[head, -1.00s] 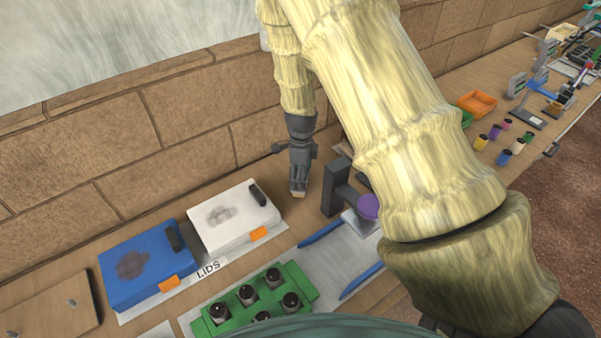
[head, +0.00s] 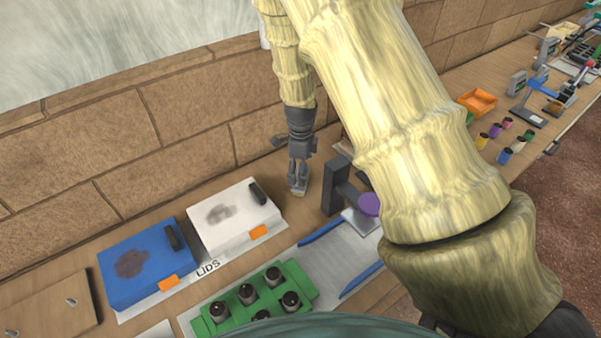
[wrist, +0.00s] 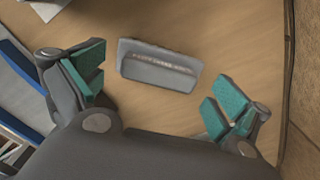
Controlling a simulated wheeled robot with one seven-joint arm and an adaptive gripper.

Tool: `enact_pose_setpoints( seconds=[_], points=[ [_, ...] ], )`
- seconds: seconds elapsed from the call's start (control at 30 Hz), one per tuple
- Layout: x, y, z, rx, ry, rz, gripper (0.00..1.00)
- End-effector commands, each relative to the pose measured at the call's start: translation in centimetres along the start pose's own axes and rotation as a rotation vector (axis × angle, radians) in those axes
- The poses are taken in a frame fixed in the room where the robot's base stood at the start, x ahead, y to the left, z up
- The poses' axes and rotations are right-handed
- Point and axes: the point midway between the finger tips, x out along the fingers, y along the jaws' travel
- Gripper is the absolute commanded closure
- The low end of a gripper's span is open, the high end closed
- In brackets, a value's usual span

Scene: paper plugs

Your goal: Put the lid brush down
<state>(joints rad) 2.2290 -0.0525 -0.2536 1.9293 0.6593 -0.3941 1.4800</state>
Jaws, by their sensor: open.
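The lid brush (wrist: 158,66), a grey block with a pale row of bristles along it, lies on the wooden bench top in the wrist view. It sits between and a little beyond my open fingers, with a gap on both sides. My gripper (wrist: 158,97) has teal finger pads spread wide and holds nothing. In the head view my gripper (head: 299,176) points down at the bench near the wall, and only a small part of the brush (head: 298,193) shows below its fingertips.
A white lid (head: 235,228) and a blue lid (head: 140,283) with dark smudges lie left of my gripper by a LIDS label. A dark stand with a purple disc (head: 369,205) is close on the right. A green rack (head: 308,291) stands in front. The brick wall is close behind.

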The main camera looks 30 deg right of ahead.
Motion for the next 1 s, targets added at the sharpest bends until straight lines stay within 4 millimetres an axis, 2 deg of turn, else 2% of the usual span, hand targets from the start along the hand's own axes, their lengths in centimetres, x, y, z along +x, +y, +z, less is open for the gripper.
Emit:
enact_pose_setpoints(
  seconds=[0.4,0.6,0.8,1.0],
  points=[
    [-6.5,-0.1,0.0,0.0,0.0,-0.003,0.0],
    [-9.0,-0.1,0.0,0.0,0.0,-0.002,0.0],
    [-10.1,0.0,0.0,0.0,0.0,-0.001,0.0],
    [-10.2,0.0,-0.1,0.001,0.0,-0.001,0.0]
  ],
)
